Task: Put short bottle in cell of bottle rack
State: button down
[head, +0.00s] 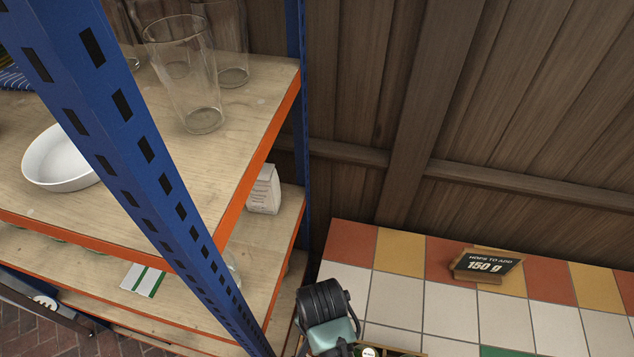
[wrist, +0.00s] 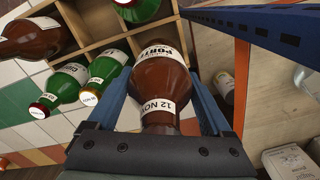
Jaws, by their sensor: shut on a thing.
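My gripper (wrist: 170,100) is shut on a brown bottle (wrist: 160,78) with a pale label and a white band marked "12 NOV". In the wrist view the bottle sits between the two blue fingers, over the edge of the wooden bottle rack (wrist: 97,44). Its far end overlaps the rack, and I cannot tell whether it is inside a cell. In the head view my gripper (head: 328,318) is at the bottom edge, and the held bottle is not clearly seen. Only a sliver of the rack (head: 405,350) shows there.
A blue and orange shelf unit (head: 262,165) stands close beside my gripper, holding glasses (head: 188,80) and a white bowl (head: 60,158). A small sign (head: 485,265) stands on the tiled counter.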

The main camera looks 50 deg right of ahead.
jog(key=shift+f, duration=4.25)
jog(key=shift+f, duration=0.15)
grip_release()
notch_tip(320, 180, up, 12)
jog(key=shift+r, duration=0.15)
